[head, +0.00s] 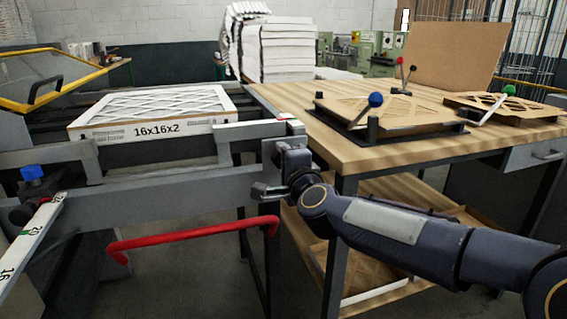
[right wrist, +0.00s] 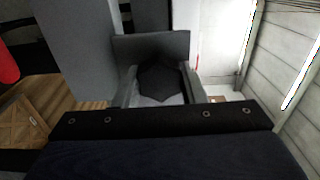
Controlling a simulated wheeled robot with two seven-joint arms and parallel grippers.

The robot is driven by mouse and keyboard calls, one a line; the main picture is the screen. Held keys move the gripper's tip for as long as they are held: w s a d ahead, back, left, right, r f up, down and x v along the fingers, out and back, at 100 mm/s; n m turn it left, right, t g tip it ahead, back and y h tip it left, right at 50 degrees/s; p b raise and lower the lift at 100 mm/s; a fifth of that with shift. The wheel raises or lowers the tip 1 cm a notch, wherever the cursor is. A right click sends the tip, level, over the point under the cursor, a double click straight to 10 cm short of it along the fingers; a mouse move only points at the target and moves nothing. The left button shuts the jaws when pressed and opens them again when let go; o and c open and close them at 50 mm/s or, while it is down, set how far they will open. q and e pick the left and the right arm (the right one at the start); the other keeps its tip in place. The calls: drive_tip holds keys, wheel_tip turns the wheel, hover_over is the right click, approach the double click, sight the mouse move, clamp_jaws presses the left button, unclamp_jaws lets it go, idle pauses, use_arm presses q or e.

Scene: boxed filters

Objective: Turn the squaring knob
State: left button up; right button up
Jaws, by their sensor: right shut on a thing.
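A dark, many-sided knob (right wrist: 162,80), which I take to be the squaring knob, sits between the two fingers of my right gripper (head: 268,191) in the right wrist view. The fingers are shut on its sides. A white pleated filter marked 16x16x2 (head: 150,128) lies flat on the machine behind the rail. My left gripper is out of view.
A red bar handle (head: 190,238) runs below the rail. A blue knob (head: 33,173) is at the left by a ruler scale (head: 30,232). A wooden workbench (head: 350,154) with jigs stands at right, close behind my right arm. Stacked filters (head: 287,52) stand at the back.

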idle(0.5)
drive_tip(key=o, duration=1)
drive_tip(key=v, duration=0.7)
drive_tip(key=shift+s, duration=0.35)
drive_tip(key=shift+d, duration=0.2)
